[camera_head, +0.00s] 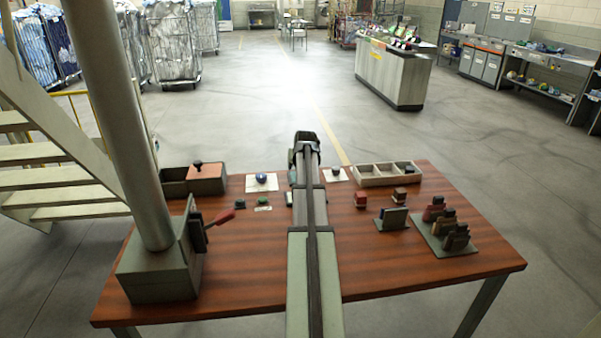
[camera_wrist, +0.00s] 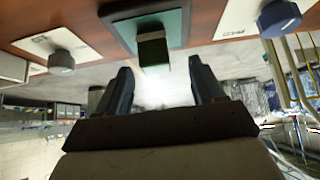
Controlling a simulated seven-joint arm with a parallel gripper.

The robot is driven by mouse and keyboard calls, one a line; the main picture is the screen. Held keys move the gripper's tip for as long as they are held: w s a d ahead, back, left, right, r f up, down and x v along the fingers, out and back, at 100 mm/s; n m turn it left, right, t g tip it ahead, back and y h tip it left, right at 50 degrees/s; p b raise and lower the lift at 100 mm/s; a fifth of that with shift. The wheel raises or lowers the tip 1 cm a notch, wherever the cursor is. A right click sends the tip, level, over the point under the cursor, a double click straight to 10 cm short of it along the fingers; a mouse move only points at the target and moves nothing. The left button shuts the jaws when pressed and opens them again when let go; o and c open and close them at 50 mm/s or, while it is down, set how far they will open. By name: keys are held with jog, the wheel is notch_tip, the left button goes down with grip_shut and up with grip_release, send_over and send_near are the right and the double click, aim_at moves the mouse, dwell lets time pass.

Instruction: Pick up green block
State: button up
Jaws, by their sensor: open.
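The green block (camera_wrist: 153,54) shows in the wrist view, where the scene appears upside down. It is at a dark green plate (camera_wrist: 117,26) with a lighter green top, and a tan band shows at its base. My gripper (camera_wrist: 160,66) is open, with one finger to each side of the block in the picture. A gap shows between each finger and the block, and nothing is held. In the head view my gripper (camera_head: 306,143) is at the far edge of the table, and my arm hides the block.
On the wooden table (camera_head: 270,280), white cards with a blue knob (camera_head: 262,178) and a dark knob (camera_head: 335,174) flank my arm. A divided tray (camera_head: 372,181) and several stamps stand right. An open box (camera_head: 176,189) and a grey post base (camera_head: 160,275) stand left.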

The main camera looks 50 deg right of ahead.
jog(key=shift+d+x, duration=0.15)
jog(key=shift+x, duration=1.2)
jog(key=shift+d+x, duration=0.2)
jog(key=shift+x, duration=1.1)
jog(key=shift+r, duration=0.15)
jog(key=c, duration=1.1)
